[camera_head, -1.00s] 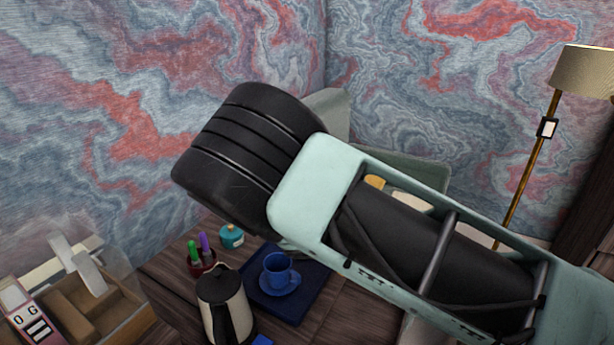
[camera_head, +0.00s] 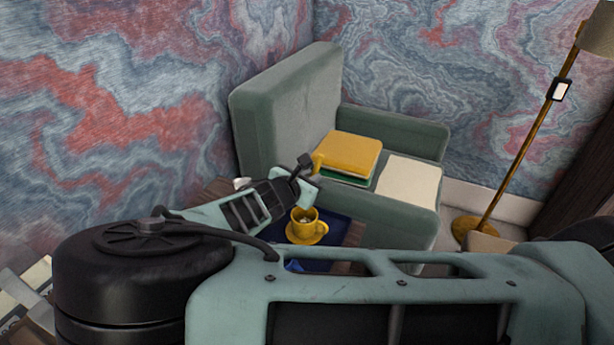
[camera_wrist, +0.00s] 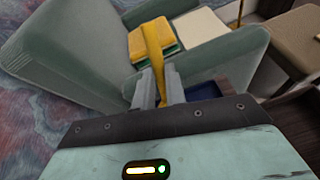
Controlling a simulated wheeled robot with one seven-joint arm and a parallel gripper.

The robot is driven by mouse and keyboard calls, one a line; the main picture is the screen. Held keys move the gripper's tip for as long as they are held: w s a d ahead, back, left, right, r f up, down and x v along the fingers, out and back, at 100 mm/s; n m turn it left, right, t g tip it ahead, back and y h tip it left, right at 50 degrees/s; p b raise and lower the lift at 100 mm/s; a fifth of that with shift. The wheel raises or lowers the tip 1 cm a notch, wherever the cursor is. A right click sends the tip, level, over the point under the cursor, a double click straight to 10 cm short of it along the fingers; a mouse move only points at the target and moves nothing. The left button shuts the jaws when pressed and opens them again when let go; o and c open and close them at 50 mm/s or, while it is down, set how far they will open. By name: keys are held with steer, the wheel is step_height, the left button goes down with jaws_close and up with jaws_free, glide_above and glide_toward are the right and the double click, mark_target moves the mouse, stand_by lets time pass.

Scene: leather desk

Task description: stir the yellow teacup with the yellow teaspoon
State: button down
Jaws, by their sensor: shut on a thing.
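The yellow teacup (camera_head: 313,227) stands upright on a yellow saucer (camera_head: 322,238) on a dark blue mat (camera_head: 344,226) in the head view. Its inside shows partly, with something pale in it. My gripper (camera_head: 304,166) is above the cup in the picture, near the sofa. It is shut on the yellow teaspoon (camera_head: 318,160), of which only a short part shows there. In the wrist view my gripper (camera_wrist: 158,88) has the teaspoon (camera_wrist: 152,48) between its fingers, pointing away from the camera. The spoon is apart from the cup.
A green-grey sofa (camera_head: 285,105) stands behind the desk, with a yellow book (camera_head: 347,150) and a cream one (camera_head: 408,184) on it. A floor lamp (camera_head: 510,150) is at right. My arm hides much of the desk, including where the blue cup and kettle stood.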

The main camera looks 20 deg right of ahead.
steer(key=shift+w+d+f+b, duration=0.1)
steer(key=shift+d+f+b, duration=0.3)
steer(key=shift+f+b, duration=0.3)
steer(key=shift+w+d+f+b, duration=0.1)
steer(key=shift+d+f+b, duration=0.25)
steer(key=shift+f+b, duration=0.35)
steer(key=shift+w+d+f+b, duration=0.1)
steer(key=shift+d+f+b, duration=0.3)
steer(key=shift+f+b, duration=0.3)
steer(key=shift+s+a+f+b, duration=0.15)
steer(key=shift+a+f+b, duration=0.25)
steer(key=shift+f, duration=0.65)
steer(key=shift+s+a+f+b, duration=0.1)
steer(key=shift+a+f+b, duration=0.15)
steer(key=shift+a+f, duration=0.6)
steer(key=shift+s+a+f+b, duration=0.15)
steer(key=shift+f+b, duration=0.2)
steer(key=shift+f, duration=0.95)
steer(key=shift+w+a, duration=0.1)
